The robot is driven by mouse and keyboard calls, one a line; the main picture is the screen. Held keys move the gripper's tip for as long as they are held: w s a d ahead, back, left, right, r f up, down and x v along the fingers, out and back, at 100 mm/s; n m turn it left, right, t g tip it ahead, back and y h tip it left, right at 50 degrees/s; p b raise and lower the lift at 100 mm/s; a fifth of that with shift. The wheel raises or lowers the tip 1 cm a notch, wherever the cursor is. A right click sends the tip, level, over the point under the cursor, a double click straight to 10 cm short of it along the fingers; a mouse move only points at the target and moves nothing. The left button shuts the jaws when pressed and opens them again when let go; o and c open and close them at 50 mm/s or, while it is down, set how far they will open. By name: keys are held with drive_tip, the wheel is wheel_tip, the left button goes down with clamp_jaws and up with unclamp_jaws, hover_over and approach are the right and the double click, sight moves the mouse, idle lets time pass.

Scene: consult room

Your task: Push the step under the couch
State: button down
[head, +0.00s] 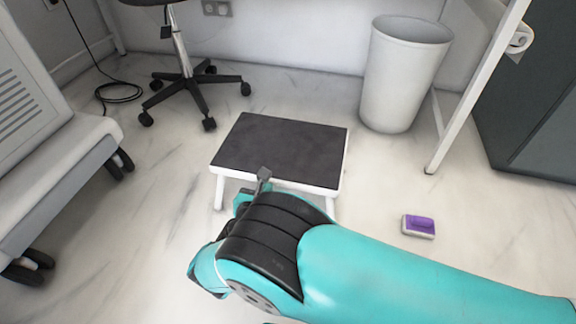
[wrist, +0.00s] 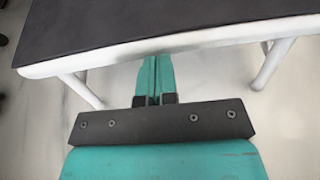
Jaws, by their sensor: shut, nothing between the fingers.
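The step (head: 281,147) is a low stool with a dark top, a white rim and white legs. It stands upright on the floor mid-picture in the head view. In the wrist view its dark top (wrist: 110,22) and white front edge cross the upper part. My gripper (wrist: 156,62) has its teal fingers shut and empty, with the tips at that front edge; I cannot tell whether they touch. In the head view my arm hides most of the gripper and part of the step's near side. A white frame with a paper roll (head: 521,39) at upper right may be part of the couch.
A white bin (head: 403,72) stands behind the step to the right. A purple-and-white block (head: 418,225) lies on the floor at right. A wheeled chair base (head: 190,88) is behind left, and a pale castored unit (head: 62,160) is at left. Floor beside the step is clear.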

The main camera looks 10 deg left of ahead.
sight(281, 153)
drive_tip(key=shift+w+d+b, duration=0.25)
drive_tip(key=shift+w+b, duration=0.95)
drive_tip(key=shift+w, duration=1.2)
drive_tip(key=shift+w+d+b, duration=0.2)
drive_tip(key=shift+w+b, duration=1)
drive_tip(key=shift+w, duration=1.15)
drive_tip(key=shift+w+d+b, duration=0.25)
drive_tip(key=shift+w+b, duration=0.95)
drive_tip(key=shift+w, duration=1.2)
drive_tip(key=shift+w+d+r+b, duration=0.1)
drive_tip(key=shift+w+d+b, duration=0.1)
drive_tip(key=shift+w, duration=1.2)
drive_tip(key=shift+w+d+b, duration=0.1)
drive_tip(key=shift+w+b, duration=0.1)
drive_tip(key=shift+w, duration=1.15)
drive_tip(key=shift+s+a+r+p, duration=0.15)
drive_tip(key=shift+s+p, duration=0.35)
drive_tip(key=shift+p, duration=0.15)
drive_tip(key=s+p, duration=0.3)
drive_tip(key=s, duration=0.1)
drive_tip(key=shift+s+a, duration=0.15)
drive_tip(key=shift+a, duration=0.05)
drive_tip(key=shift+s+f+p, duration=0.2)
drive_tip(key=shift+s+p, duration=0.1)
drive_tip(key=shift+s, duration=0.1)
